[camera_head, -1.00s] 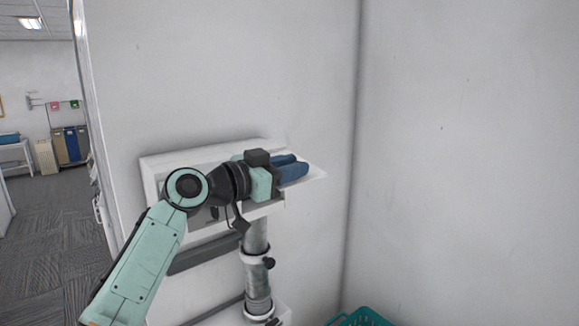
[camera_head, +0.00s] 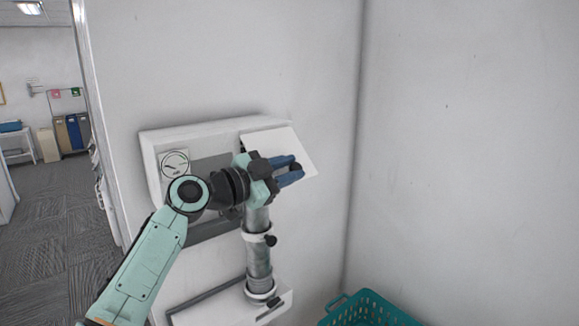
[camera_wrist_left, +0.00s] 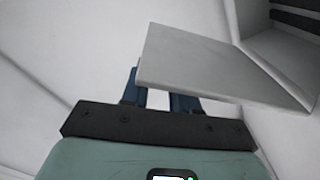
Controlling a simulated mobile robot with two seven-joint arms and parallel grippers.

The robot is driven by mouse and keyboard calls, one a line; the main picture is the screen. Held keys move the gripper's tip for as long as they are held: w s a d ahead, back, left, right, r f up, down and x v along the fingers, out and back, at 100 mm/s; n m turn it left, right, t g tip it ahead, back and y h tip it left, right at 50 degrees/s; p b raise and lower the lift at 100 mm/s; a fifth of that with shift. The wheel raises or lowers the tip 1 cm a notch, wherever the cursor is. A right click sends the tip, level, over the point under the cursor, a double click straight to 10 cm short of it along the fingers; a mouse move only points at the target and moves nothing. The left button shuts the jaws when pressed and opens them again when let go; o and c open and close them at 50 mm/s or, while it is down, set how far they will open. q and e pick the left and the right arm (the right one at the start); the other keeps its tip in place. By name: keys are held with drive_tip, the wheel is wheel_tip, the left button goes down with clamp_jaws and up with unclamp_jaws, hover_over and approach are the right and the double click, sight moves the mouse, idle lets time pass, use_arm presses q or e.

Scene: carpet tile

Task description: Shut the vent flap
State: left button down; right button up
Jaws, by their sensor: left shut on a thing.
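The vent flap (camera_head: 278,141) is a plain white panel at the right end of the white wall box (camera_head: 210,131). It stands tilted out from the box, partly open. My left gripper (camera_head: 296,168) is in front of the flap, its blue fingers shut on it; a small dark round part shows between the fingers. In the left wrist view the flap (camera_wrist_left: 195,62) is a pale slab crossing in front of the right finger, with the fingertips partly hidden. My right gripper is in neither view.
A round white dial (camera_head: 174,163) is on the box's left part. A grey pipe (camera_head: 258,262) runs down below my left wrist to a lower white box (camera_head: 225,308). A teal basket (camera_head: 365,310) stands at the bottom right. The right wall is bare.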

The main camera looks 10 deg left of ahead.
use_arm(q)
drive_tip(key=shift+w+f, duration=0.1)
drive_tip(key=shift+f, duration=0.35)
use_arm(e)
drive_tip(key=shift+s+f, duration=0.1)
use_arm(q)
drive_tip(key=c, duration=0.9)
unclamp_jaws()
drive_tip(key=shift+r, duration=0.1)
drive_tip(key=shift+s+a, duration=0.3)
drive_tip(key=shift+a, duration=0.15)
drive_tip(key=b+v, duration=0.5)
drive_tip(key=v, duration=0.7)
drive_tip(key=shift+s, duration=0.25)
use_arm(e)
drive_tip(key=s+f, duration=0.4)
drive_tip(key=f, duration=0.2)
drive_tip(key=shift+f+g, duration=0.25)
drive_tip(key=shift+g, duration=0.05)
